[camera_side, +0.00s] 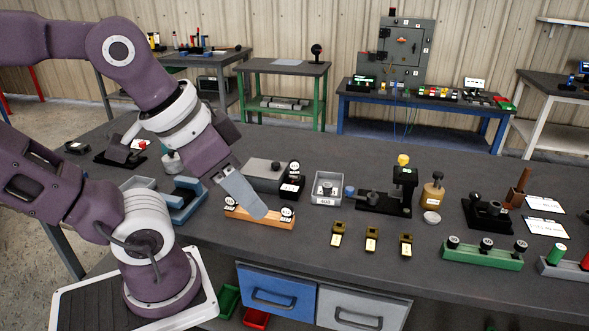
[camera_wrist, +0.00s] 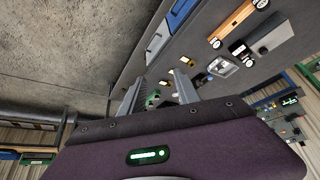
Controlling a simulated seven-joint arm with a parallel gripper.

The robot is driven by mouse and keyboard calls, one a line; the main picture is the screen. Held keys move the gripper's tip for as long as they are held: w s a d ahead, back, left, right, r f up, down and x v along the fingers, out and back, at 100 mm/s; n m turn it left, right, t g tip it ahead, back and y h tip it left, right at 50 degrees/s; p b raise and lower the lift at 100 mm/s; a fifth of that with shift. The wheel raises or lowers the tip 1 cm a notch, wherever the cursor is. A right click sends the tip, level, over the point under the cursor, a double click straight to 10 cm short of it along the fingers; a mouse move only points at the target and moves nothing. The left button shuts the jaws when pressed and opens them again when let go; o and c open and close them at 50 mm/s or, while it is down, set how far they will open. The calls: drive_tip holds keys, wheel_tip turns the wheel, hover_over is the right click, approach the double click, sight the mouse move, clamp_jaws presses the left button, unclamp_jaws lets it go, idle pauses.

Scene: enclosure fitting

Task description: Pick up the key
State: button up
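I cannot make out a key for certain in either view. Several small brass-coloured pieces with dark tops, one of them a brass piece (camera_side: 371,240), stand in a row near the front of the dark bench (camera_side: 300,262); they are too small to identify. My gripper (camera_side: 255,208) is above the bench in the side view, pointing down and right, in front of a wooden block (camera_side: 275,220) with round labelled knobs. In the wrist view my gripper (camera_wrist: 161,88) has its two fingers apart, with nothing seen held between them.
A grey-lidded box (camera_side: 265,174), a grey bin (camera_side: 328,188), a black clamp fixture (camera_side: 384,203) and a brown bottle (camera_side: 432,193) stand behind. A green block (camera_side: 482,254) with black knobs is at right. Bare bench lies along the front.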

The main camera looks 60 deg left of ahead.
idle(0.4)
drive_tip(key=w+a+r+n, duration=0.2)
drive_tip(key=w+r+n, duration=0.1)
drive_tip(key=w+n, duration=0.25)
drive_tip(key=n+g, duration=0.5)
drive_tip(key=n, duration=1.9)
hover_over(295, 160)
wheel_tip(295, 160, down, 15)
drive_tip(key=shift+n+g, duration=0.3)
drive_tip(key=shift+n, duration=0.25)
wheel_tip(295, 160, down, 8)
drive_tip(key=shift+a+r, duration=0.1)
clamp_jaws()
